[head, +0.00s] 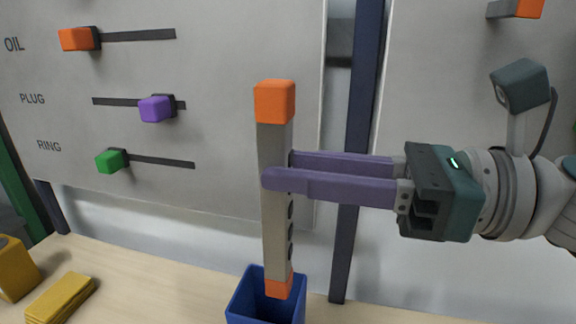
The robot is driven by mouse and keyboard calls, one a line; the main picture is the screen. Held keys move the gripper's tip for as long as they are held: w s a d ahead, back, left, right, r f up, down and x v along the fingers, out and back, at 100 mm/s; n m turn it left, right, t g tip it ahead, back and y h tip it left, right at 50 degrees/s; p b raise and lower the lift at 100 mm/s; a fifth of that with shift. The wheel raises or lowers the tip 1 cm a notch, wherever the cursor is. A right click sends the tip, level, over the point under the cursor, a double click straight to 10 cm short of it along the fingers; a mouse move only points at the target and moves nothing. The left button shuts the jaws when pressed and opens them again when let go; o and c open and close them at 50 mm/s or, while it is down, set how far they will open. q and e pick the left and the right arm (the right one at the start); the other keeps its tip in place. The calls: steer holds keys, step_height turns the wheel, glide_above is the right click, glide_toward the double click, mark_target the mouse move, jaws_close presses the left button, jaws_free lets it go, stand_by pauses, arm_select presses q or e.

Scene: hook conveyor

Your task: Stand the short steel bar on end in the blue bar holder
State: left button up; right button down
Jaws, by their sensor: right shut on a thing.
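The steel bar (274,225) is grey with orange ends and stands upright in the head view. Dark holes show along its right side. My right gripper (283,172) comes in from the right and is shut on the bar above its middle, with purple fingers. The blue bar holder (239,300) stands on the table below, open at the top and cut off by the bottom edge. The bar's lower orange end overlaps the holder's opening; I cannot tell how far inside it is. My left gripper is out of view.
A grey panel (230,40) behind has slots with orange (77,39), purple (155,109) and green (109,160) knobs. A dark post (358,150) rises behind the bar. Yellow blocks (60,298) lie at the table's left. The wooden table (165,285) is bare between them and the holder.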

step_height(320, 180, down, 3)
steer(key=shift+r+b, duration=0.2)
steer(key=shift+b, duration=0.9)
arm_select(q)
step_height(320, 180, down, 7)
steer(key=b, duration=0.4)
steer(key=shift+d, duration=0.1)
arm_select(e)
step_height(320, 180, down, 5)
arm_select(q)
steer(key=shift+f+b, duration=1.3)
steer(key=shift+b, duration=0.05)
arm_select(e)
steer(key=shift+f, duration=1.7)
steer(key=c, duration=0.6)
jaws_free()
arm_select(q)
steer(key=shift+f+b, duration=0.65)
steer(key=shift+b, duration=0.05)
arm_select(e)
glide_toward(290, 266)
steer(key=shift+s+d+r, duration=0.25)
steer(key=shift+s+d, duration=0.05)
steer(key=shift+d, duration=0.25)
